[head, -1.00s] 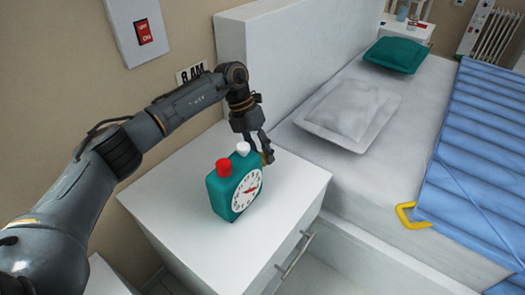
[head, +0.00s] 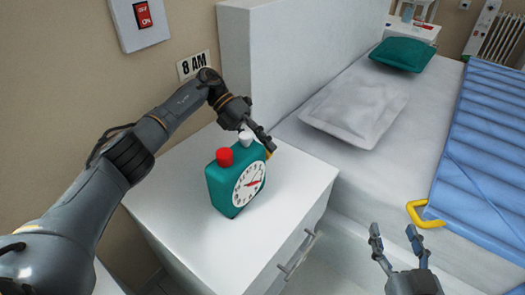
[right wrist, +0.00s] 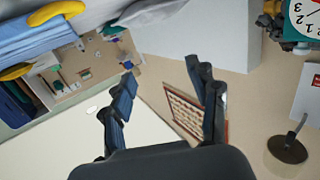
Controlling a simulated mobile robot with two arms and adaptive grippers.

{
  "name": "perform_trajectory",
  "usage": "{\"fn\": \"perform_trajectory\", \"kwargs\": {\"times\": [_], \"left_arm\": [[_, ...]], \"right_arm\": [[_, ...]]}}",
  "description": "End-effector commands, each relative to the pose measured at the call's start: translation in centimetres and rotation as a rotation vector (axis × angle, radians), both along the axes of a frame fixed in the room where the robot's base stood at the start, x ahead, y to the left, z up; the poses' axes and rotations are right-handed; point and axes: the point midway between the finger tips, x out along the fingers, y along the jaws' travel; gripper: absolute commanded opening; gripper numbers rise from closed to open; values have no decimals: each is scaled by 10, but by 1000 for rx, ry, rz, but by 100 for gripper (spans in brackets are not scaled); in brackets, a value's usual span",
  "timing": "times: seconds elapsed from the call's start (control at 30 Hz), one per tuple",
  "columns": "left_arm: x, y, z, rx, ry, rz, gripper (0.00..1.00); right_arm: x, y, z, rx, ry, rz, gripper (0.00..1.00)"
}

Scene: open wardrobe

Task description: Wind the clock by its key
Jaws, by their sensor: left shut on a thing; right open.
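A teal clock (head: 222,190) with a white dial, a red button and a white button stands upright on the white nightstand. My left gripper (head: 269,148) is behind the clock's right upper side, shut on a small yellow-brown piece that looks like the key (head: 268,155); the clock and fingers hide most of it. My right gripper (head: 396,236) is open and empty, in front of the bed and well to the right of the clock. The right wrist view shows its spread fingers (right wrist: 162,98) with nothing between them, and part of the clock (right wrist: 304,18) at the top right corner.
The nightstand top (head: 170,190) is otherwise clear. A bed with a grey pillow (head: 355,110), teal pillow (head: 402,54) and blue blanket (head: 485,150) lies to the right. A yellow handle (head: 425,216) is at its edge. A red switch (head: 143,15) and an "8 AM" sign (head: 194,65) are on the wall.

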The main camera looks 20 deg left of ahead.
Motion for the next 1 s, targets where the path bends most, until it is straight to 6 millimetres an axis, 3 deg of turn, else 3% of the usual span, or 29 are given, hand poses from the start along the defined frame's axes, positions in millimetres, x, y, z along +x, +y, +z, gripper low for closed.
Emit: {"fn": "perform_trajectory", "kwargs": {"times": [0.2,0.43,0.63,1.0], "left_arm": [[0,1,-4,-66,24,0,4],[0,1,-4,-109,40,-1,4],[0,1,-3,-126,46,-2,4],[0,1,-3,-128,48,-2,4]], "right_arm": [[1,9,55,82,-314,20,60],[-11,11,94,142,-531,32,60],[-19,11,109,165,-616,36,60],[-21,11,113,170,-635,37,60]]}}
